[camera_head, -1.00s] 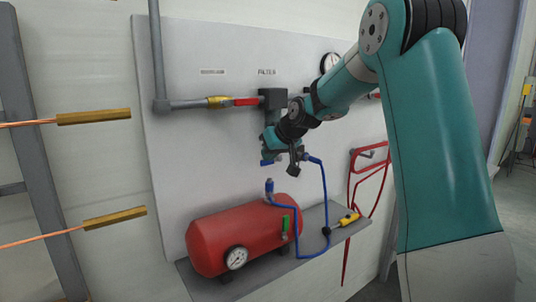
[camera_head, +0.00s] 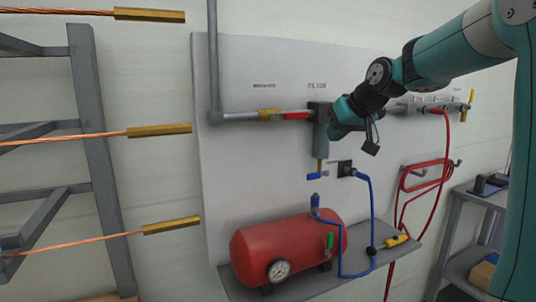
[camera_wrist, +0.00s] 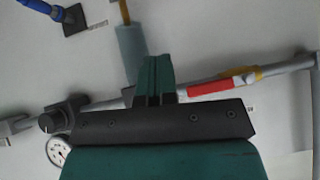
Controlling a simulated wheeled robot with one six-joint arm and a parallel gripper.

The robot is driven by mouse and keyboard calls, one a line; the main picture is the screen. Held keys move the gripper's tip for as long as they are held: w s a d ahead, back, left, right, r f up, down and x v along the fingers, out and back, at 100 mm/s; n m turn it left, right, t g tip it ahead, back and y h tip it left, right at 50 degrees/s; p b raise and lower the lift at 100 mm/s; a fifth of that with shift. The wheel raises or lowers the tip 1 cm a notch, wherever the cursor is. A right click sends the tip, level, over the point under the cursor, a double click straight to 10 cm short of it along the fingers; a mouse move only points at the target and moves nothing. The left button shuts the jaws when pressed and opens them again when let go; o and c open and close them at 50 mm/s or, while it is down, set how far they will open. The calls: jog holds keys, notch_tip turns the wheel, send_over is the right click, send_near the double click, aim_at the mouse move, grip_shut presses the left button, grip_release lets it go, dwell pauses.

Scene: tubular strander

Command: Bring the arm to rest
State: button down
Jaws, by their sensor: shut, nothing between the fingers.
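My arm (camera_head: 450,52) reaches in from the upper right of the head view, its wrist dark and teal. My gripper (camera_head: 337,131) is in front of the grey filter body (camera_head: 324,118) on the wall panel. In the wrist view my gripper's teal fingers (camera_wrist: 154,68) are together with nothing between them. The filter's grey cylinder (camera_wrist: 131,42) shows just beyond the fingertips. I cannot tell whether the gripper touches the filter.
A pipe with a red-handled valve (camera_head: 294,115) runs left of the filter. Below stand a red tank (camera_head: 275,248) and a blue hose (camera_head: 368,205) on a shelf (camera_head: 238,286). A red hose (camera_head: 425,178) hangs right. Copper rods with brass ends (camera_head: 160,130) project at left.

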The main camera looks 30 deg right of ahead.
jog(key=s+a+f+n+g+y, duration=0.1)
jog(key=s+a+f, duration=0.2)
jog(key=a, duration=0.4)
jog(key=s+a+f+n+g+y, duration=0.1)
jog(key=s+a+f+n+g, duration=0.1)
jog(key=s+a, duration=0.35)
jog(key=s+a+f+n+g+y, duration=0.1)
jog(key=s+a+f, duration=0.15)
jog(key=a, duration=0.65)
jog(key=s+a+f+n+g, duration=0.2)
jog(key=s+a+f, duration=0.1)
jog(key=s, duration=0.5)
jog(key=s+a+f+n+g, duration=0.2)
jog(key=s+a+f+g, duration=0.1)
jog(key=s, duration=0.5)
jog(key=a+f, duration=0.1)
jog(key=a, duration=0.1)
jog(key=shift+a+y, duration=0.3)
jog(key=shift+a, duration=0.1)
jog(key=shift+s, duration=0.1)
